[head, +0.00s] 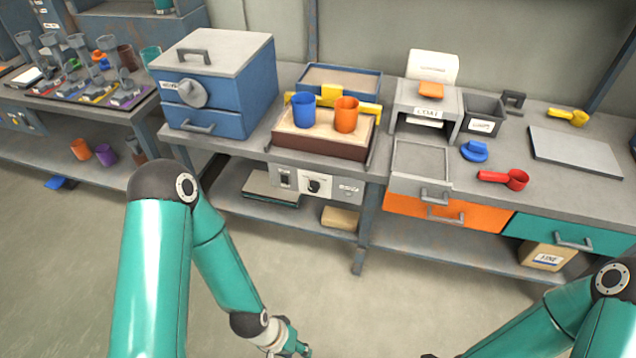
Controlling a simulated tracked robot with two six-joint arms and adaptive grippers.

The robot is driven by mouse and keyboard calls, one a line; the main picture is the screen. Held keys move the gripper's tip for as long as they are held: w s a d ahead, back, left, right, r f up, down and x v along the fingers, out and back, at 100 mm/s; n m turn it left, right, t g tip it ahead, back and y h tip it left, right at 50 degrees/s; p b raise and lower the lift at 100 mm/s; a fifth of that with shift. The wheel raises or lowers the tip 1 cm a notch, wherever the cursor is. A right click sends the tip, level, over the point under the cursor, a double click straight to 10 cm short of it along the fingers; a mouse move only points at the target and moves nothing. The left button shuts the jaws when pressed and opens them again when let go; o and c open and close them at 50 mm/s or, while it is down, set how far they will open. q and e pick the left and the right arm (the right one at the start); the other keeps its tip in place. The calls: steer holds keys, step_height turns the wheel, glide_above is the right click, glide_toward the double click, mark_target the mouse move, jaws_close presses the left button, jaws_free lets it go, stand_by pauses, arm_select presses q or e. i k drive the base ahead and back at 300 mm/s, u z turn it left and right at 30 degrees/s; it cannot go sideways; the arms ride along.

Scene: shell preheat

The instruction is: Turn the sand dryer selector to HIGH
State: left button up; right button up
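The sand dryer is a brown sand-filled box (322,147) on the middle bench. A grey control panel (345,190) sits below it on the bench front. A dark round selector knob (314,185) is on a white plate on this panel. Its markings are too small to read, so I cannot tell its setting. My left gripper (296,345) is low at the bottom edge, in front of and well below the panel, touching nothing I can see. Its fingers are partly cut off, and I cannot tell whether they are open.
A blue cup (304,108) and an orange cup (346,113) stand in the sand. A blue cabinet (221,90) is left of the dryer. An orange drawer (448,210) is to its right. A shelf (232,207) lies below the panel. Open floor lies in front.

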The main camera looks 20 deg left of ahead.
mark_target(313, 186)
steer(key=u, duration=2.4)
steer(key=i, duration=0.1)
steer(key=z, duration=3.55)
steer(key=k, duration=1.15)
steer(key=u, duration=1.2)
steer(key=i, duration=1)
steer(key=z, duration=0.05)
